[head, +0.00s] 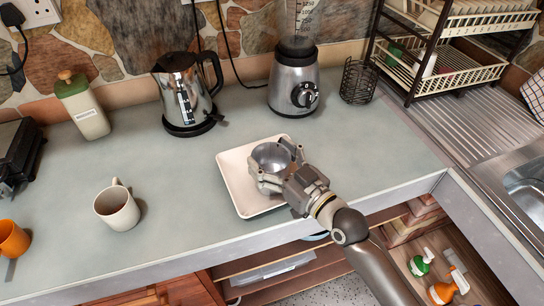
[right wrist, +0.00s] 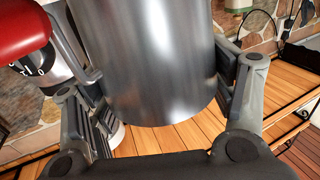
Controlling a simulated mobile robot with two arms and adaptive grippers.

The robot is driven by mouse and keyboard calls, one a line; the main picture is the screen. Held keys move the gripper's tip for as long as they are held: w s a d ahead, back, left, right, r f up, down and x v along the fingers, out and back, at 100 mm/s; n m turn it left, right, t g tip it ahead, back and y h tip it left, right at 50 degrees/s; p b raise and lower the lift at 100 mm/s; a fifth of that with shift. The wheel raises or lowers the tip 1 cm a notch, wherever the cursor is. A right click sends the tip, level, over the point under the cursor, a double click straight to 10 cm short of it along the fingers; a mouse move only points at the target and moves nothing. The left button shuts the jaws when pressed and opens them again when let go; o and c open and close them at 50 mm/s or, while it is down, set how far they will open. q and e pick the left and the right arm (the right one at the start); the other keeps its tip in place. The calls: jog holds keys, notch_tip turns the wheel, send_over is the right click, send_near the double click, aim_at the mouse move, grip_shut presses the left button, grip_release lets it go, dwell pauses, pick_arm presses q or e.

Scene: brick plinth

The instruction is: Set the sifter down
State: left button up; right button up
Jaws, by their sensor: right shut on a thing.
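The sifter, a plain grey metal cylinder with an open top, is in my right gripper (head: 276,163) in the head view. The sifter (head: 270,155) is over the white square tray (head: 238,194) on the counter; I cannot tell whether it touches the tray. In the right wrist view the sifter (right wrist: 150,60) stands between the two fingers of the right gripper (right wrist: 160,75), which are shut on its sides. Its lower edge shows there, curved and bare. My left gripper is not in view.
A beige mug (head: 117,208) and an orange cup (head: 13,239) stand left on the counter. A kettle (head: 185,95), blender (head: 293,85), wire holder (head: 358,82) and lidded jar (head: 82,108) line the back. Bare counter (head: 180,165) lies left of the tray.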

jog(key=shift+f, duration=0.15)
jog(key=o, duration=1.4)
jog(key=shift+o, duration=0.2)
jog(key=b+v, duration=0.2)
jog(key=v, duration=1)
